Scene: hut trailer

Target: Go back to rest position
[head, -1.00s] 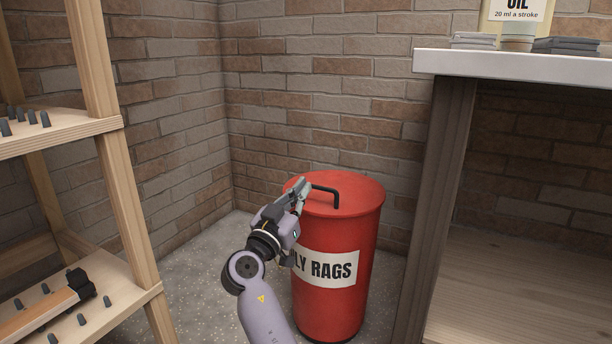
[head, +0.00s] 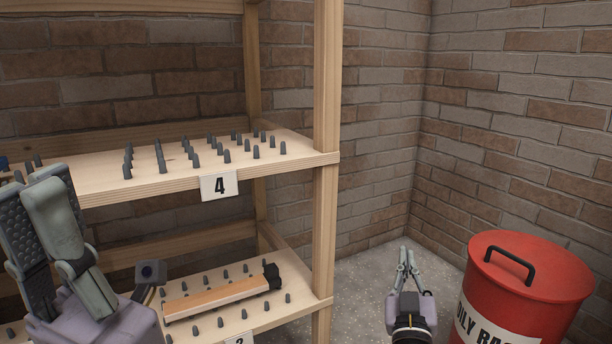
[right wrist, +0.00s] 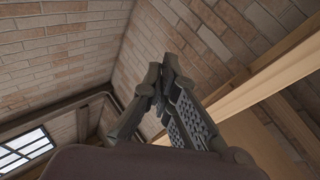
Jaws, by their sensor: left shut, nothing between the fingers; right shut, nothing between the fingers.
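My left gripper (head: 45,235) is large and close at the left of the head view, pointing up in front of the shelf. Its fingers are together and empty. My right gripper (head: 404,266) is at the lower middle, over the floor to the left of the red bin (head: 545,268). Its fingertips meet with nothing between them, and it is clear of the bin. The right wrist view shows the right gripper's fingers (right wrist: 165,85) shut, with brick walls and a wooden beam beyond.
A wooden rack (head: 327,120) with pegged shelves stands on the left, near my left gripper. A wooden-bodied tool (head: 215,297) lies on its lower shelf. The bin has a black handle (head: 512,262). Brick walls close the corner. Speckled floor (head: 365,285) shows between rack and bin.

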